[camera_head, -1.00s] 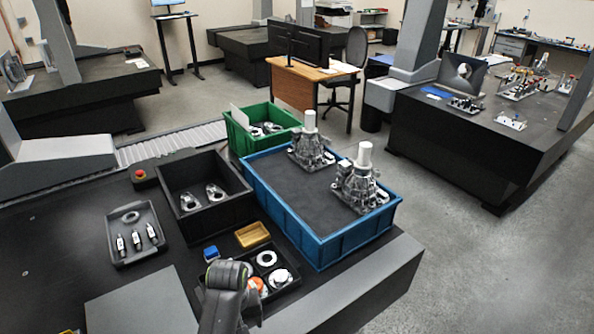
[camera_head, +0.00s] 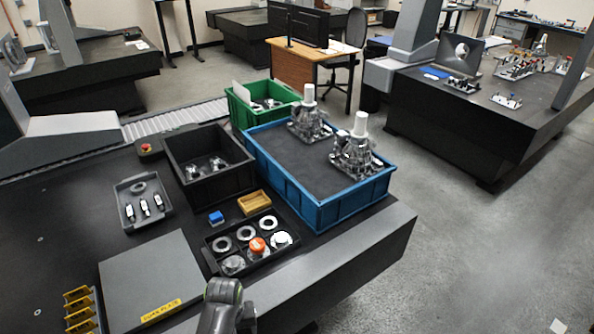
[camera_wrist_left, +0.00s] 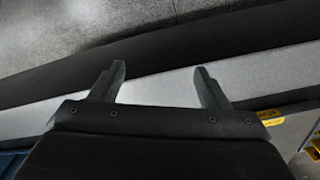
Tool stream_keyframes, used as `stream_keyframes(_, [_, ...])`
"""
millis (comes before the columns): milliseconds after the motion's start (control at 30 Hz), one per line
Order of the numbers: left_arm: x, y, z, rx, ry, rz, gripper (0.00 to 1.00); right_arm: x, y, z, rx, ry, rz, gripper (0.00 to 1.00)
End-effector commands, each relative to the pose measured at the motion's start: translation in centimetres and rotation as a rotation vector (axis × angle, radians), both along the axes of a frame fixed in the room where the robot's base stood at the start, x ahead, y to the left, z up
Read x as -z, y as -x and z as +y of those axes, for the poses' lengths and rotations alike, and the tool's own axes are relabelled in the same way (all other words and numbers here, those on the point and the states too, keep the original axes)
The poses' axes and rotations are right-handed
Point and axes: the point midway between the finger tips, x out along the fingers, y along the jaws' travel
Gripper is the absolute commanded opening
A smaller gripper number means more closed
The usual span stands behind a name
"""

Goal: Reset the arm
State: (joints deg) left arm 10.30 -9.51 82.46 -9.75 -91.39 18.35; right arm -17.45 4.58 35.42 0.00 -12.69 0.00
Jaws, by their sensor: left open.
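My left gripper (camera_wrist_left: 161,85) shows in the left wrist view with its two dark fingers spread apart and nothing between them. It faces the pale front edge of the table (camera_wrist_left: 150,97), with the grey floor beyond. In the head view a dark arm link of mine (camera_head: 222,300) with a green ring rises from the bottom edge, in front of the table and beside the grey surface plate. The gripper's fingers cannot be made out there. My right gripper is in neither current view.
A black compartment tray (camera_head: 215,262) with rings and an orange-topped part lies just beyond the arm link. The surface plate (camera_head: 150,270) lies to its left. A blue bin (camera_head: 330,212), a black bin (camera_head: 200,182) and a green bin (camera_head: 237,110) stand behind.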

Motion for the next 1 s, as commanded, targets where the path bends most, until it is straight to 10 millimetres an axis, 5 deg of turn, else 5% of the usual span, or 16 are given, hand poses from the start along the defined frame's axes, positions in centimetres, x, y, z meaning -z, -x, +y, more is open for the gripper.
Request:
stream_keyframes(267, [10.6,4.9,2.9,0.06,-0.011,-0.005,0.69,1.4,-1.3,0.4,-0.002,-0.004,-0.02,0.69])
stream_keyframes(467, [21.0,13.5,6.6,0.119,-0.023,-0.019,0.69,2.9,-0.4,0.3,0.0,-0.004,-0.007,0.69])
stream_keyframes(600, [26.8,21.2,9.5,0.153,-0.038,-0.033,0.69,3.8,-0.3,0.3,0.0,-0.004,-0.006,0.69])
stream_keyframes(800, [31.3,31.5,13.2,0.188,-0.07,-0.052,0.69,4.8,-0.3,0.0,-0.001,-0.001,-0.006,0.69])
stream_keyframes(1000, [32.3,36.6,15.0,0.206,-0.092,-0.068,0.69,5.2,-0.3,-0.1,-0.001,0.002,-0.006,0.69])
